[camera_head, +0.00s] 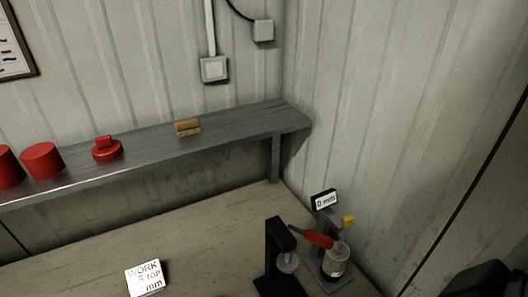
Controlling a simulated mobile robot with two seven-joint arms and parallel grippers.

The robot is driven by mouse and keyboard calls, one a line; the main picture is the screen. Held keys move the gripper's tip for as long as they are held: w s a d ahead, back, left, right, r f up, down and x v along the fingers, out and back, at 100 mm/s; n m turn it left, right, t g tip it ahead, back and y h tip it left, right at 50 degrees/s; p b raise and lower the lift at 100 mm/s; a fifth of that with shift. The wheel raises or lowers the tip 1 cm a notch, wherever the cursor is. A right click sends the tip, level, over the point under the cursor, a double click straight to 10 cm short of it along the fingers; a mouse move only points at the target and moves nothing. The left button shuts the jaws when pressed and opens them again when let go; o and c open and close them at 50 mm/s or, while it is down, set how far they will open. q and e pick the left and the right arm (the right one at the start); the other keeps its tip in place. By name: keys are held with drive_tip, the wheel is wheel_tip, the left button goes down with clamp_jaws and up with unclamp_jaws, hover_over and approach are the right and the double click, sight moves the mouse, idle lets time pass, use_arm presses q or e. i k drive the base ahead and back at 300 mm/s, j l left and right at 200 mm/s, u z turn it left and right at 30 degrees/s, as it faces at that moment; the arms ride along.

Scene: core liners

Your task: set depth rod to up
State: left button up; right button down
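A small bench device stands near the corner at the lower right. It has a grey post and base (328,272), a red lever (318,238), a yellow block (348,221) and a small sign reading "0 mm" (325,200). A pale cylinder with a label (335,265) sits at the device. A black stand (278,250) with a pale round disc (288,263) is just left of it. I cannot clearly tell which part is the depth rod.
A grey shelf (230,128) runs above the bench (80,265), holding red cylinders (42,160), a red knobbed part (107,149) and a wooden block (187,126). A white sign (145,277) stands on the bench. The bench between sign and stand is clear.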

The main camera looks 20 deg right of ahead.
sight(348, 220)
drive_tip(key=z, duration=1.3)
